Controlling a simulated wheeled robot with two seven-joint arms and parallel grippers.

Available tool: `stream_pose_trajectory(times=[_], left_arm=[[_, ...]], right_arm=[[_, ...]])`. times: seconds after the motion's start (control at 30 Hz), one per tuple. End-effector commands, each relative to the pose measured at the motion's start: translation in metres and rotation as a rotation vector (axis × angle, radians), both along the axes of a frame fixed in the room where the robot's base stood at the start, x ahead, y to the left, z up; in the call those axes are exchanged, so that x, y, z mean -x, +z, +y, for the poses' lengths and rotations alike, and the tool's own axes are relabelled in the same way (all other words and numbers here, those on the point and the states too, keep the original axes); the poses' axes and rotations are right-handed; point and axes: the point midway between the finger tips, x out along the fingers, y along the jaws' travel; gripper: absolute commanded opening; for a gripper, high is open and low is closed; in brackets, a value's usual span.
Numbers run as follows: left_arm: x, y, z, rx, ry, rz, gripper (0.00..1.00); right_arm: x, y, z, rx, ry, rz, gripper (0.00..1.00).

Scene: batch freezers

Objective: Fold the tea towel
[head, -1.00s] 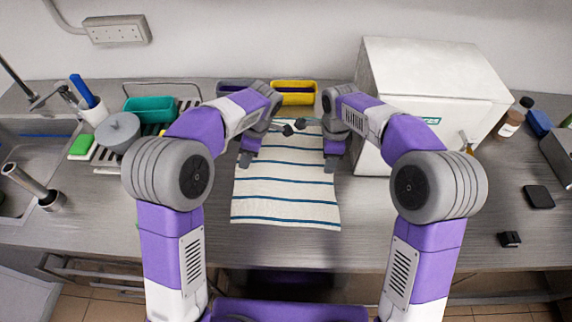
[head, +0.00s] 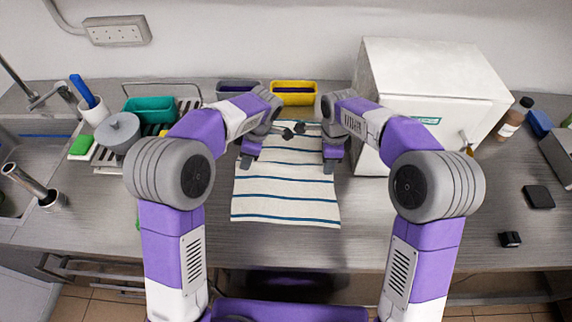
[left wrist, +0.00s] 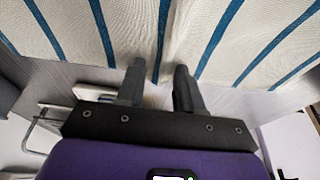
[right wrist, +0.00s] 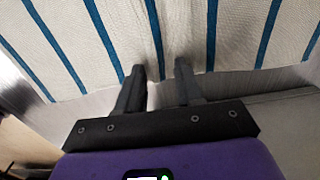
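The tea towel (head: 286,206), cream with blue stripes, lies on the steel counter in the middle of the head view, its near part flat. My left gripper (head: 245,163) is at its left edge and my right gripper (head: 329,169) at its right edge, both in its far half. My arms partly hide the towel's far corners.
A white batch freezer (head: 430,85) stands close to my right arm. A yellow tray (head: 293,98) and a grey tray (head: 238,87) sit behind the towel. A dish rack with a teal tub (head: 150,110) and a grey pot (head: 118,130) is at left. Bare counter lies nearer me.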

Motion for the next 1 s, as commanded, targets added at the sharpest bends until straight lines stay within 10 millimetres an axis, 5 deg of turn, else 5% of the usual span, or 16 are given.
stream_pose_trajectory(times=[0.43,1.0], left_arm=[[0.0003,-0.0009,0.0001,0.0,0.001,0.002,0.01],[0.0004,0.001,0.0002,-0.001,0.001,0.002,0.0]], right_arm=[[0.0005,-0.0011,-0.0002,0.001,0.0,0.003,0.01],[0.0006,0.0006,-0.0004,0.001,0.0,0.003,0.0]])
